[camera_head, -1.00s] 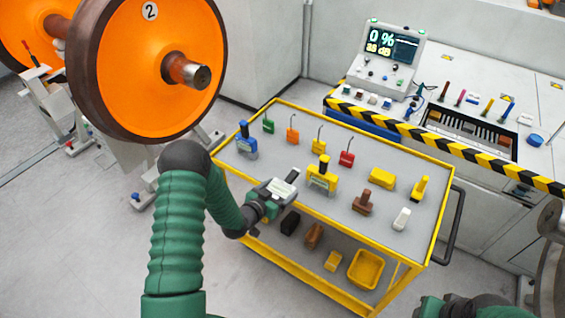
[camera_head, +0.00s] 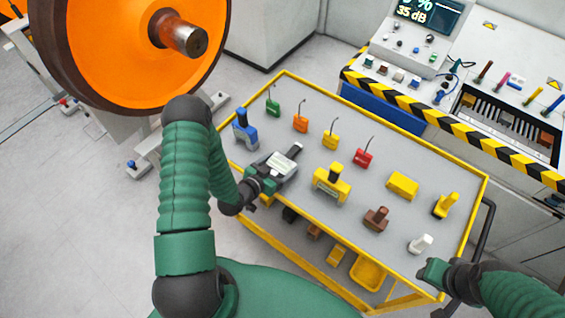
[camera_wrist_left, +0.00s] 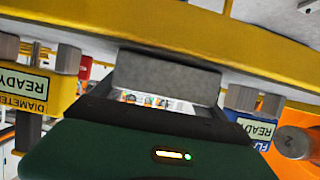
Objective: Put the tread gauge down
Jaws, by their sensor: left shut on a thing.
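The tread gauge appears to be the grey device with a pale face and dark handle (camera_head: 284,162) at the left part of the cart's top. My left gripper (camera_head: 268,178) is shut on it from the near side. The gauge sits between the blue flange gauge (camera_head: 245,136) and the yellow diameter gauge (camera_head: 332,184). I cannot tell whether it touches the grey top. In the left wrist view a grey block (camera_wrist_left: 165,76), likely part of the gauge, shows close ahead. My right gripper (camera_head: 436,275) is by the cart's right front corner; its jaws are unclear.
The yellow-rimmed cart (camera_head: 474,215) carries several small tagged blocks at the back, a brown stamp-like piece (camera_head: 376,218) and a white one (camera_head: 420,243). A yellow bin (camera_head: 368,274) is on the lower shelf. An orange wheel (camera_head: 125,50) stands left; a striped bench (camera_head: 430,115) stands behind.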

